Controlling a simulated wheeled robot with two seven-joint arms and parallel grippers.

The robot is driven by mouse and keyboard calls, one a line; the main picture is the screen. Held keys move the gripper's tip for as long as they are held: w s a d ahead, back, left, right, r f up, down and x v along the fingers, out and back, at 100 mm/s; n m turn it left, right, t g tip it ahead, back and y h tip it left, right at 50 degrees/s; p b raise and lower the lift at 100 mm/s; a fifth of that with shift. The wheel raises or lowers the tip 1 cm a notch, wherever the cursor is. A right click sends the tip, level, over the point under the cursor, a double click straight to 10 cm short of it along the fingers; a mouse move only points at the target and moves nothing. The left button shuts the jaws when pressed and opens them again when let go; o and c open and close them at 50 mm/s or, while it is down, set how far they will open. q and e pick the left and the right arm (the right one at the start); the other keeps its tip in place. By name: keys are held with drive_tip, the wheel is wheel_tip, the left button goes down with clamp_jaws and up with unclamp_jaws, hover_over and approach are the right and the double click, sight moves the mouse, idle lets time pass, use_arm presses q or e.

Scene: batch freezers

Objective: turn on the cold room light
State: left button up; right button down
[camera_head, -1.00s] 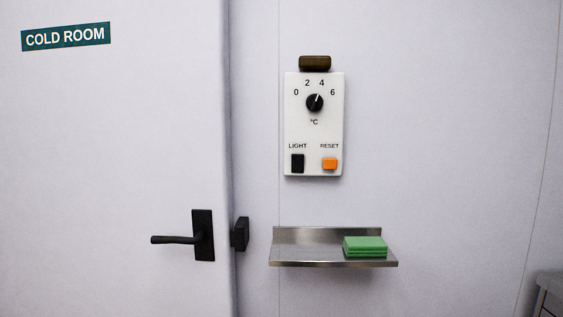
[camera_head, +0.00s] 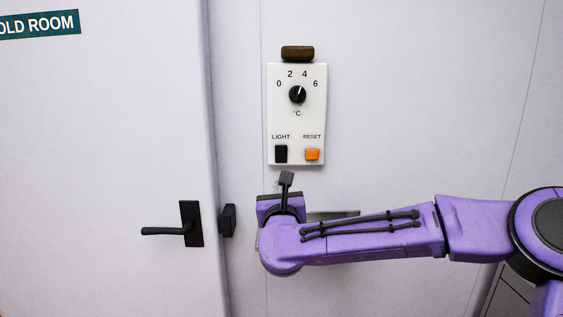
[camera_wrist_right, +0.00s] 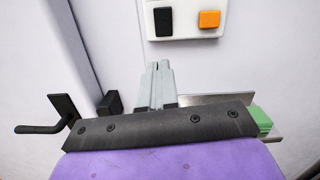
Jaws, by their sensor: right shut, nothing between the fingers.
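The black light switch (camera_head: 281,154) is at the lower left of the white control panel (camera_head: 319,115), under the word LIGHT. It also shows at the top of the right wrist view (camera_wrist_right: 163,21). The orange reset button (camera_head: 312,154) is just right of it. My right gripper (camera_head: 286,178) is below the switch, apart from it in the head view. In the right wrist view its fingers (camera_wrist_right: 157,68) are shut together with nothing between them and point up toward the panel. My left gripper is not in view.
The COLD ROOM door with its black handle (camera_head: 170,231) is at the left, with a black latch block (camera_head: 228,220) beside it. My right arm mostly hides the metal shelf (camera_head: 334,214). Green pads (camera_wrist_right: 261,121) show at the right in the wrist view.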

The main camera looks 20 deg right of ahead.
drive_tip(key=r+m, duration=0.1)
drive_tip(key=r, duration=0.2)
drive_tip(key=shift+d, duration=0.2)
drive_tip(key=p, duration=0.8)
approach(281, 149)
drive_tip(key=x, duration=0.5)
drive_tip(key=shift+w+r, duration=0.2)
drive_tip(key=shift+w, duration=0.2)
drive_tip(key=shift+w+d+f, duration=0.15)
drive_tip(key=shift+w+d, duration=0.05)
drive_tip(key=shift+w, duration=0.3)
